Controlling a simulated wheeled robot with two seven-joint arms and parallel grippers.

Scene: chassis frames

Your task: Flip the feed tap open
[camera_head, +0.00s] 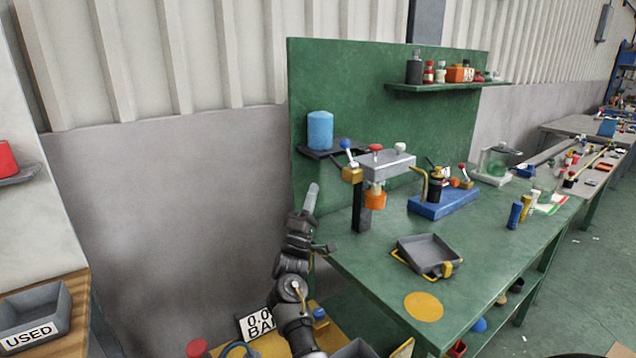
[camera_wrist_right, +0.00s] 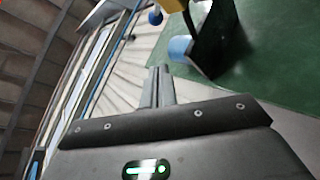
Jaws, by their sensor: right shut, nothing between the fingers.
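A brass tap block (camera_head: 352,174) with a blue-ball lever (camera_head: 345,144) is on the left end of a grey block on a dark post. The lever leans up and to the left. A second brass tap with a red-ball lever (camera_head: 463,168) is on the blue base farther right. I cannot tell which is named the feed tap. My right gripper (camera_head: 312,198) is shut and empty, pointing up, left of the post and apart from both taps. In the right wrist view its fingers (camera_wrist_right: 160,85) are together, with the blue ball (camera_wrist_right: 155,17) beyond them. My left gripper is not in view.
A green back panel (camera_head: 340,90) stands behind the green bench. A blue cylinder (camera_head: 320,131) sits on a small shelf above my right gripper. A grey tray (camera_head: 428,254) lies in front of the post. The bench around the yellow disc (camera_head: 423,306) is clear.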

